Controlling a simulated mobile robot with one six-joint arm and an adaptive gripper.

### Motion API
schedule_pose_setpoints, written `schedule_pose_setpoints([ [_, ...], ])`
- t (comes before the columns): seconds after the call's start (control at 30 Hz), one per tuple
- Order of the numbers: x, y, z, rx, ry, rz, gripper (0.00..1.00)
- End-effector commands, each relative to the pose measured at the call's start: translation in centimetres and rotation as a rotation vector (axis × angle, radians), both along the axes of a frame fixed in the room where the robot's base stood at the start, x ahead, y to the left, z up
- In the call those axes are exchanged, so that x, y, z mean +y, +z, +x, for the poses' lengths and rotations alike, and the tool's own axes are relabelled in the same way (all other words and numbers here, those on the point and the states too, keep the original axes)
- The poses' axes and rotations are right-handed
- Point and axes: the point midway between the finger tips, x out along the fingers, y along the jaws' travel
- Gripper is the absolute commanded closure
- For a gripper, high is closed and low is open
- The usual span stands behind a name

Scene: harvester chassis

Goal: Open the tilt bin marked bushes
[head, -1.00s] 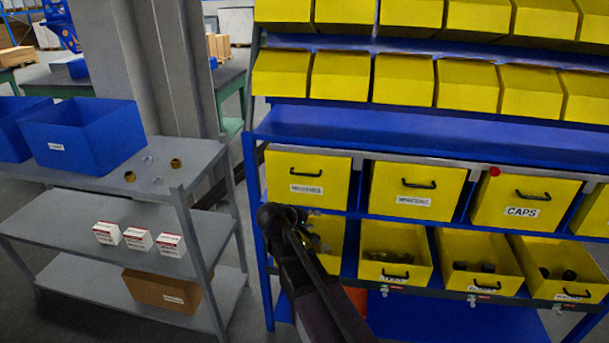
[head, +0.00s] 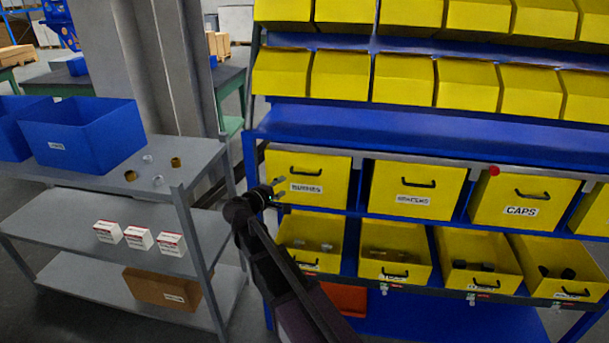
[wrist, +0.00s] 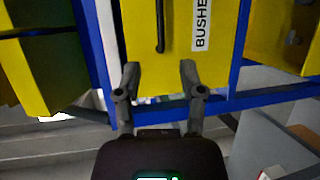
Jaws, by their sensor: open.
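In the wrist view the bin (wrist: 178,78) shows sideways, with the label "BUSHE..." (wrist: 201,22) partly cut off and the handle (wrist: 160,25) ahead of the fingers. My gripper (head: 281,188) is open and empty at the bin's left side. Its spread fingers (wrist: 160,72) are apart from the handle.
Bins marked spacers (head: 412,183) and caps (head: 525,200) stand to the right. Open-topped yellow bins (head: 395,266) with parts are below. A blue rack post (head: 252,170) is close left of my gripper. A grey shelf cart (head: 190,150) stands further left.

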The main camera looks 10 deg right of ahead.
Motion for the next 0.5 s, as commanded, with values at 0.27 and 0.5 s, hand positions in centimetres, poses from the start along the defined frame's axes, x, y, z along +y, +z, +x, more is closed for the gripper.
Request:
schedule_pose_setpoints([
  [0.27,-1.1,-0.4,1.4,0.001,-0.001,0.000,0.49],
  [0.5,-3.4,-1.1,3.9,0.000,-0.002,0.001,0.49],
])
